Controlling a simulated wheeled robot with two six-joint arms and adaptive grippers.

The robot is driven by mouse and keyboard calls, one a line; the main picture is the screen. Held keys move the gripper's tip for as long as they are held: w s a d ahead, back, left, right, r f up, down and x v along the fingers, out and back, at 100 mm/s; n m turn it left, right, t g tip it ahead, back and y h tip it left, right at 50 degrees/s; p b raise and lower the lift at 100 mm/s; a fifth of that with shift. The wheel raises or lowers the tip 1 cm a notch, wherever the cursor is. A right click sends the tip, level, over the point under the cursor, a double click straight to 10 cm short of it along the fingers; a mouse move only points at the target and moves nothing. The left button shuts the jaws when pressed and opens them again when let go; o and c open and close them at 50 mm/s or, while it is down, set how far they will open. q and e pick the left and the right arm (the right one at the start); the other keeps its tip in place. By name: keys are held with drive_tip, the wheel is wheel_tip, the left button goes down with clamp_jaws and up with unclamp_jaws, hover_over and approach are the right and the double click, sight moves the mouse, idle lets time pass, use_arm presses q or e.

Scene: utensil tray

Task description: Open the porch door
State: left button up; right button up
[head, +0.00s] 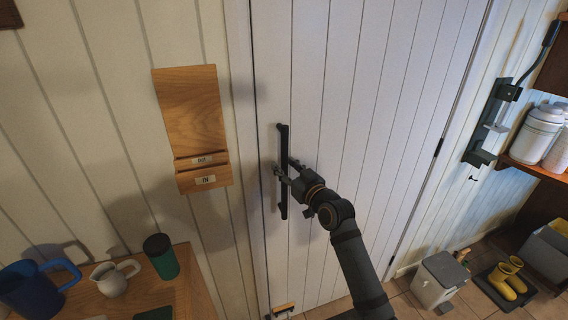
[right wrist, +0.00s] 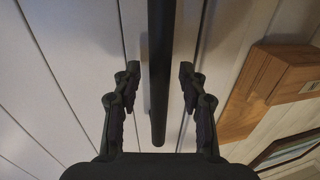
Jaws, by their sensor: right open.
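The porch door (head: 345,110) is white and planked, and it looks shut in its frame. Its long black bar handle (head: 283,135) stands upright near the door's left edge. My right gripper (head: 284,170) is at the middle of the handle and is open. In the right wrist view the handle (right wrist: 160,30) runs between the two spread fingers of the gripper (right wrist: 159,75), with a gap on each side. Part of the handle is hidden behind the fingers in the head view. My left gripper is not in view.
A wooden wall holder (head: 190,110) hangs left of the door. Below it a wooden table (head: 190,292) bears a blue jug (head: 30,290), a white pitcher (head: 112,280) and a green cup (head: 161,257). On the right stand a bin (head: 440,280) and yellow boots (head: 507,280) on a tray.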

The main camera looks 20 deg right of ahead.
drive_tip(key=shift+w+a, duration=0.1)
drive_tip(key=shift+w, duration=0.35)
drive_tip(key=shift+c, duration=0.5)
clamp_jaws()
